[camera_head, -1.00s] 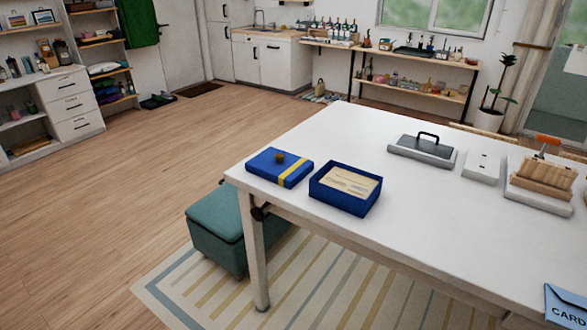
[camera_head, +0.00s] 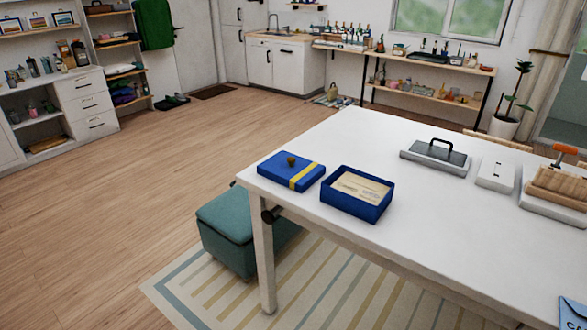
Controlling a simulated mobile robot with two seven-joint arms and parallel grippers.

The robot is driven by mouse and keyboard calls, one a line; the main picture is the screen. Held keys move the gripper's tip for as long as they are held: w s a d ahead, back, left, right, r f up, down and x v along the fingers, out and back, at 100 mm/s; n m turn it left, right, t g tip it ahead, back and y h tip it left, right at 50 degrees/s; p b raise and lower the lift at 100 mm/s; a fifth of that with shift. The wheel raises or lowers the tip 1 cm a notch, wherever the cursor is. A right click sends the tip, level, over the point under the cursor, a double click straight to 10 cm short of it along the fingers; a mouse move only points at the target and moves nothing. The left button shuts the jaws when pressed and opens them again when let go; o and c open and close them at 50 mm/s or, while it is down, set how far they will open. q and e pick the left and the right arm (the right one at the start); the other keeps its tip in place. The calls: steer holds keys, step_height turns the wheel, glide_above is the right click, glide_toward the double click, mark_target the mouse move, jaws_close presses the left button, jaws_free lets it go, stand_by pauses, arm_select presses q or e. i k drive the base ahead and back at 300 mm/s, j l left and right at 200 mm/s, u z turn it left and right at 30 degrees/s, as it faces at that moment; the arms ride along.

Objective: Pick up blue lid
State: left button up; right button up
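The blue lid (camera_head: 280,172) lies flat on the white table (camera_head: 430,230) near its left corner. It has a yellow stripe across its right part and a small brown knob (camera_head: 291,161) on top. Just right of it stands an open blue box (camera_head: 356,206) with pale papers or cards inside. A narrow gap shows between lid and box. Neither of my grippers is in view.
A grey block with a black handle (camera_head: 435,157), a white switch plate (camera_head: 496,174) and a wooden piece with an orange handle (camera_head: 560,183) sit farther right. A teal ottoman (camera_head: 232,225) stands beside the table's left leg. The wood floor at left is clear.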

mark_target(294, 171)
steer(key=i+j+z, duration=0.1)
steer(key=i+j, duration=0.15)
steer(key=i+j+z, duration=0.15)
steer(key=j, duration=0.3)
steer(key=i+j+z, duration=0.1)
steer(key=i+j, duration=0.25)
steer(key=i+j+z, duration=0.15)
steer(key=j, duration=0.25)
